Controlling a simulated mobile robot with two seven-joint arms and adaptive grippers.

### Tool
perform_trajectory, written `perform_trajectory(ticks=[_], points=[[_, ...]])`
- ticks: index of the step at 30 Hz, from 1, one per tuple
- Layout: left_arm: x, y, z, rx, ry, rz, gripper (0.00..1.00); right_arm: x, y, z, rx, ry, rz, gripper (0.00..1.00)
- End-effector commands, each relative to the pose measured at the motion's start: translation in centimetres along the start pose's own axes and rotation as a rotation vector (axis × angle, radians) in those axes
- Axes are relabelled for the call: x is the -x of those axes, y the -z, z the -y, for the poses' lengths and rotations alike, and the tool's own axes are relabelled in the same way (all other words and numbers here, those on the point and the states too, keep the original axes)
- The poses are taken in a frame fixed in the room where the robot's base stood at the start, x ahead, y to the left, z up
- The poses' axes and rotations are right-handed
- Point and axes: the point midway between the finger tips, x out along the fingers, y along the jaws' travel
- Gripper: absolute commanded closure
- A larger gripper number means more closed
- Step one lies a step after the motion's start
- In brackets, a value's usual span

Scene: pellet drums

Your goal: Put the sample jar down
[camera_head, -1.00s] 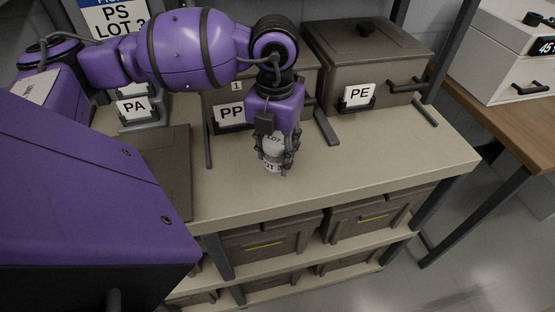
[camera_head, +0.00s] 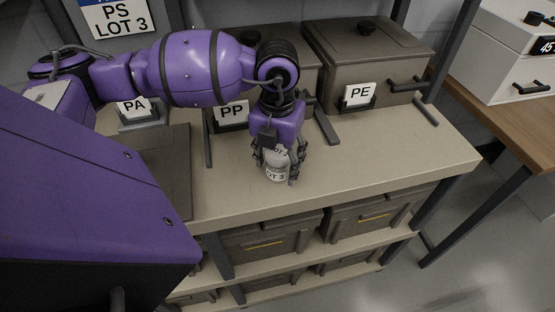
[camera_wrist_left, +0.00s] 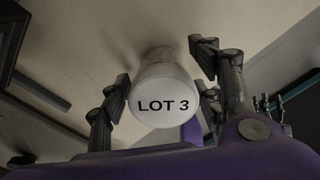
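The sample jar (camera_head: 277,174) is small and white with a LOT 3 label. It stands upright on the bare front part of the beige shelf top (camera_head: 350,165). My left gripper (camera_head: 276,170) is above and around it, pointing down, with its fingers spread on either side. In the left wrist view, the jar's white lid (camera_wrist_left: 164,92) reads LOT 3 and lies between the open fingers (camera_wrist_left: 163,75), with a narrow gap visible at the left. The gap at the right is harder to tell.
Lidded drums stand behind, with a PP sign (camera_head: 231,113) and a PE sign (camera_head: 359,95). A PA sign (camera_head: 134,107) is at the left. Dark bins (camera_head: 265,240) fill the shelf below. The top is clear to the jar's right.

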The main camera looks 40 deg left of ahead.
Motion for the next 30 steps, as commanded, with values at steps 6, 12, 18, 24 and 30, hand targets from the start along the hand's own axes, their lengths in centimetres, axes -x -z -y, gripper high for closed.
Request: perform_trajectory(ticks=[6, 12, 18, 24, 30], points=[[0.2, 0.0, 0.0, 0.000, 0.000, 0.001, 0.42, 0.0, 0.2, -0.1, 0.000, -0.001, -0.003, 0.44], [2.4, -0.2, 0.0, 0.000, 0.000, 0.005, 0.42, 0.1, 0.3, -0.1, 0.002, 0.000, -0.004, 0.44], [6.8, -0.1, 0.0, -0.001, 0.000, 0.005, 0.42, 0.1, 0.1, -0.2, 0.007, 0.000, 0.000, 0.44], [10.5, -0.1, 0.0, 0.000, 0.000, 0.004, 0.42, 0.1, 0.0, -0.3, 0.010, 0.000, 0.002, 0.44], [12.3, 0.0, 0.0, 0.000, 0.000, 0.000, 0.42, 0.0, -0.1, -0.3, 0.010, 0.000, 0.003, 0.44]])
